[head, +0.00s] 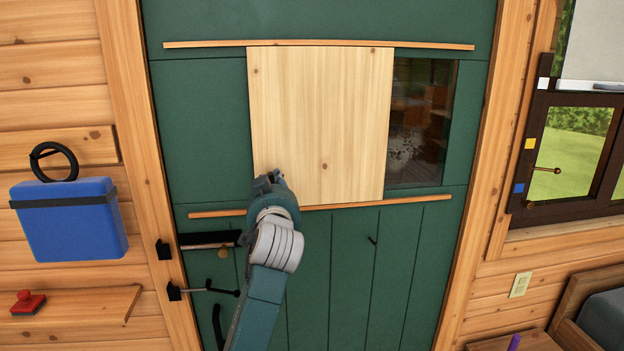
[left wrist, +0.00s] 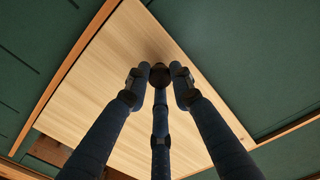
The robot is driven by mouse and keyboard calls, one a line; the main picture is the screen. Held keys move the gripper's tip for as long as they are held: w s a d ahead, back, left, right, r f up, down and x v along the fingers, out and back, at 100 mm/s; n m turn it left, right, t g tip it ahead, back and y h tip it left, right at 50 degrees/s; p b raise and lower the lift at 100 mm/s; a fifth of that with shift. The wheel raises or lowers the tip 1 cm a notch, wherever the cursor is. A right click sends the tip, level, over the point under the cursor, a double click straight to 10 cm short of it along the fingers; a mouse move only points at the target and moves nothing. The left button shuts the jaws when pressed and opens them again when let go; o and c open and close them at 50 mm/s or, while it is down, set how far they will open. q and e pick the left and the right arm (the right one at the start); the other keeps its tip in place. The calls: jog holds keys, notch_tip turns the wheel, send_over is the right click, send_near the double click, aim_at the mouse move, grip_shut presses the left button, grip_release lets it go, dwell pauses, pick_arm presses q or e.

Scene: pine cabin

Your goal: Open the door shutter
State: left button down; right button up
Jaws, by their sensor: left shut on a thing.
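The pale wooden door shutter (head: 320,120) is a sliding panel between an upper rail (head: 215,44) and a lower rail (head: 420,201) on the green door (head: 200,110). To its right a strip of dark window glass (head: 420,120) is uncovered. My left gripper (head: 268,182) is at the shutter's lower left corner. In the left wrist view its fingers (left wrist: 160,80) are closed around a small dark round knob (left wrist: 160,72) against the shutter's wood (left wrist: 110,75). In the head view the gripper hides the knob. My right gripper is not in view.
Black latches (head: 205,240) and a hooked rod (head: 205,290) are on the door's lower left. A blue box (head: 68,218) hangs on the left wall above a shelf (head: 80,306) with a red object (head: 28,302). A dark-framed window (head: 570,130) is at right.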

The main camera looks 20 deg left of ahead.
pick_arm(q)
jog(key=s+a, duration=0.2)
jog(key=a, duration=0.1)
jog(key=s+a+p, duration=0.1)
jog(key=s+a, duration=0.1)
jog(key=a, duration=0.1)
jog(key=s+a, duration=0.2)
jog(key=shift+a, duration=0.4)
jog(key=c, duration=1.5)
grip_release()
jog(key=shift+a, duration=0.1)
jog(key=v, duration=1.2)
jog(key=shift+w, duration=0.1)
